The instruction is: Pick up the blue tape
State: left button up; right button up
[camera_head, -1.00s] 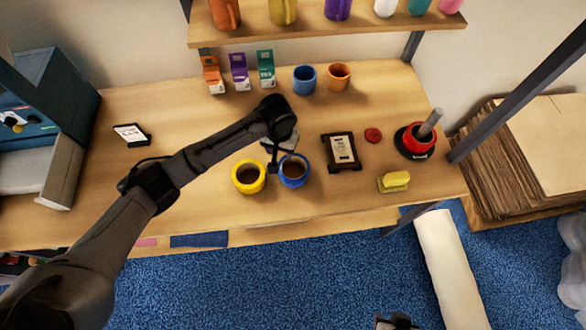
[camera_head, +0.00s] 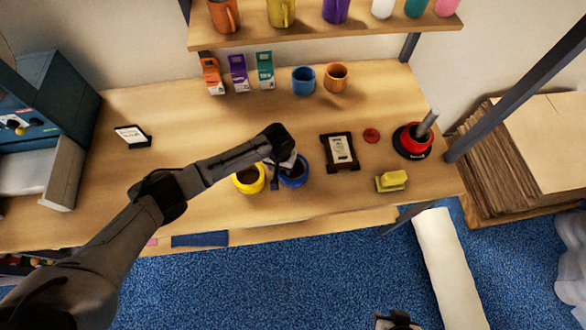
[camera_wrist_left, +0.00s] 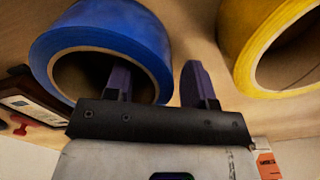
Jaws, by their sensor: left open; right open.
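The blue tape (camera_head: 298,181) is a roll lying on the table right beside the yellow tape (camera_head: 240,187), partly covered by my left gripper (camera_head: 278,176) in the head view. In the left wrist view the blue tape (camera_wrist_left: 105,32) fills the upper left. My left gripper (camera_wrist_left: 156,70) is open there. One finger shows against the roll's hole, seemingly in it, and the other is outside the roll, between the two tapes. I cannot tell whether the fingers touch the tape. My right gripper (camera_head: 398,321) is open and only partly visible at the bottom edge of the head view.
A black-framed card (camera_head: 340,152), a red disc (camera_head: 371,135), a yellow block (camera_head: 391,181) and a red holder (camera_head: 412,140) stand to the right. A blue mug (camera_head: 303,81), an orange mug (camera_head: 336,77) and small cartons (camera_head: 238,73) stand behind. The table's left middle is mostly clear.

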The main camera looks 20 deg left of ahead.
pick_arm(q)
jog(key=shift+f, duration=0.15)
jog(key=shift+c, duration=0.5)
grip_shut()
